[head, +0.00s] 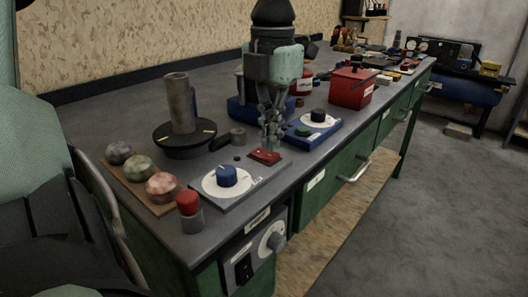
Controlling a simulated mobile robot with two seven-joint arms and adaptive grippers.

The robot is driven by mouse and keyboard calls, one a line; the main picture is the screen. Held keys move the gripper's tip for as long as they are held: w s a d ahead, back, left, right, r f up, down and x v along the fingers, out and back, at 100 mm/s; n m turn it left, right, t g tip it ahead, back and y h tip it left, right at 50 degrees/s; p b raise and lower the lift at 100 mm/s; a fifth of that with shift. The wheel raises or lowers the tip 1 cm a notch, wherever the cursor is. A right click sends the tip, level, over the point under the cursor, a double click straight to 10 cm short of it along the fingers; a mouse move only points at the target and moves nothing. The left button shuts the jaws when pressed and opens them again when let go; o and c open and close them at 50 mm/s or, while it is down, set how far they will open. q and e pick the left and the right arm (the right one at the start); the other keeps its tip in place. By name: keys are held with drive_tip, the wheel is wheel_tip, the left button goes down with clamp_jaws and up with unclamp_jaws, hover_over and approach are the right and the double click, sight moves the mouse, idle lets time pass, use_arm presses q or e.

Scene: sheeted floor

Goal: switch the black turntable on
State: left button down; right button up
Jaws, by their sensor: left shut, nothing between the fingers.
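The black turntable (163,146) is a low round plate with yellow marks, on the bench at left of centre. A grey-brown cylinder (178,103) stands upright on it. In front of it lies a grey panel (218,203) with a blue knob (227,176) on a white dial and a red rocker switch (264,156). My left gripper (271,143) points straight down, shut and empty, its fingertips just at the far right edge of the red switch. I cannot tell whether they touch it. My right gripper is not in view.
Several mottled balls (163,186) sit on a wooden board by a red-topped cylinder (188,204). A blue unit with a black knob (319,116) lies right of my gripper, and a red box (351,88) stands behind it.

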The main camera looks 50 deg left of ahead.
sight(271, 155)
use_arm(q)
drive_tip(key=shift+f+b, duration=0.7)
drive_tip(key=shift+f, duration=0.15)
drive_tip(key=shift+r, duration=0.1)
idle(0.3)
drive_tip(key=shift+r+p, duration=2.3)
drive_tip(key=shift+r, duration=1.15)
